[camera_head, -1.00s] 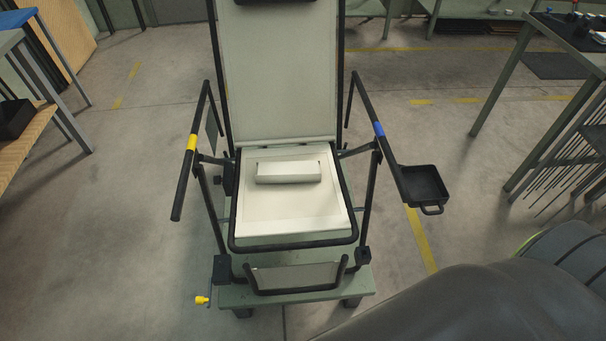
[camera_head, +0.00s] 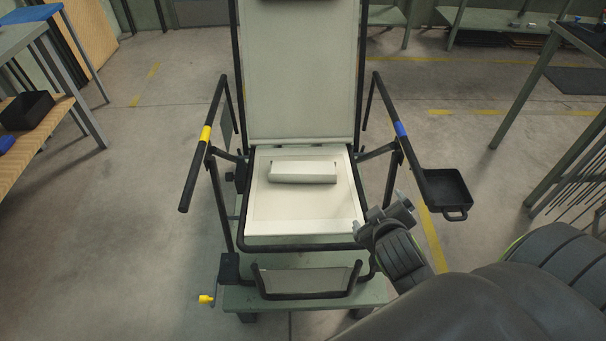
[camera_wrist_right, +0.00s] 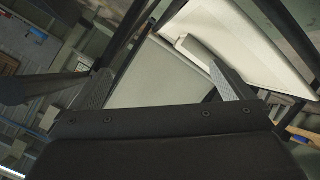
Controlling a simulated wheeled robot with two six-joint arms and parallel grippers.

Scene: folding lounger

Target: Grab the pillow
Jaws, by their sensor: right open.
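A pale, roll-shaped pillow (camera_head: 303,173) lies crosswise on the white seat (camera_head: 290,210) of the folding lounger, near the backrest. In the right wrist view the pillow (camera_wrist_right: 200,48) shows beyond the fingertips, near the right finger. My right gripper (camera_head: 386,212) is at the seat's front right corner, to the right of and nearer than the pillow, not touching it. In the right wrist view its two fingers (camera_wrist_right: 160,85) stand wide apart with nothing between them. My left gripper is in no view.
Black armrests flank the seat, one with a yellow band (camera_head: 206,133), one with a blue band (camera_head: 401,129). A black tray (camera_head: 446,188) hangs on the right side. The tall backrest (camera_head: 300,70) stands behind. Tables stand at far left and right.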

